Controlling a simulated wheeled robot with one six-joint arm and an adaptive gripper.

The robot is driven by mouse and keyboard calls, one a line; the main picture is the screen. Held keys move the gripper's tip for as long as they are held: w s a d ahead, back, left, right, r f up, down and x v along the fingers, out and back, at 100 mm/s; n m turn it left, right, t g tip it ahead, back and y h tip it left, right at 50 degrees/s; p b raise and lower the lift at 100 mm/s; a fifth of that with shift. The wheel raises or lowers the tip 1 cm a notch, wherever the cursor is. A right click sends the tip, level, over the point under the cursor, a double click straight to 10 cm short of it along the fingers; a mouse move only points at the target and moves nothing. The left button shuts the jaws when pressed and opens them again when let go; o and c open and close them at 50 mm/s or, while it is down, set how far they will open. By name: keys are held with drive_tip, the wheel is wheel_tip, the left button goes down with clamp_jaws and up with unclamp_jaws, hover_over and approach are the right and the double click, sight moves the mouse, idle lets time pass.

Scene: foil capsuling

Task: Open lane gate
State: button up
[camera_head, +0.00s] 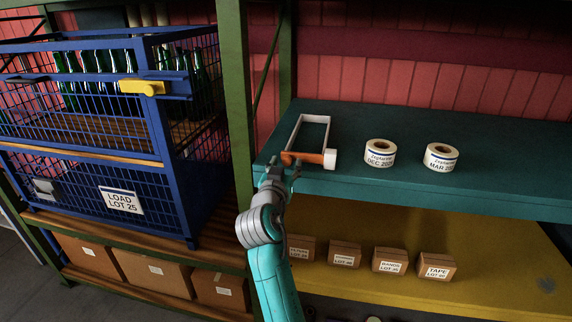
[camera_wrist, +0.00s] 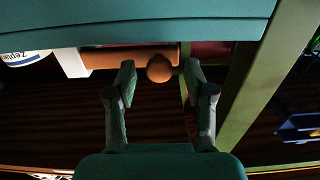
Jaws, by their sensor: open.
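A blue wire cage (camera_head: 75,135) stands on the left rack, with a yellow latch-like handle (camera_head: 142,87) near its upper front corner. I cannot tell which panel is the lane gate. The cage looks closed, with green bottles (camera_head: 90,65) inside. My gripper (camera_head: 278,170) is well to the right of the cage, at the left front corner of the teal shelf. It is open. In the wrist view its fingers (camera_wrist: 159,75) stand either side of the rounded end of an orange handle (camera_wrist: 160,68); I cannot tell whether they touch it.
The orange handle belongs to a white-framed tool (camera_head: 310,119) on the teal shelf (camera_head: 480,188). Two labelled rolls (camera_head: 380,154) (camera_head: 440,158) stand to its right. A green post (camera_head: 238,110) stands between cage and shelf. Small cartons (camera_head: 390,262) sit on the yellow shelf below.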

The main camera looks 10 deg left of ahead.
drive_tip(key=shift+w, duration=0.45)
drive_tip(key=shift+c, duration=0.2)
clamp_jaws()
